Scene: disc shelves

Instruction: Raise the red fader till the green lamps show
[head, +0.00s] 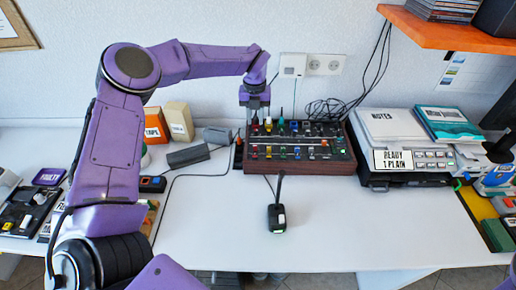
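A dark mixer box with wooden sides (298,168) stands against the wall at the back middle of the table. Its top carries rows of small coloured caps. A small red cap (254,154) sits at the left of the lower row; I take it for the red fader, but it is too small to be sure. A small green light (342,153) shows at the panel's right side. My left gripper (255,118) points down over the panel's back left corner, above and behind the red cap. Its fingers are too small to tell their opening or any contact. My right gripper is out of view.
A black device with a green light (277,217) stands on the table in front of the mixer, with a cable. A printer-like machine (405,178) bearing notebooks is at right. An orange shelf (440,30) overhangs the upper right.

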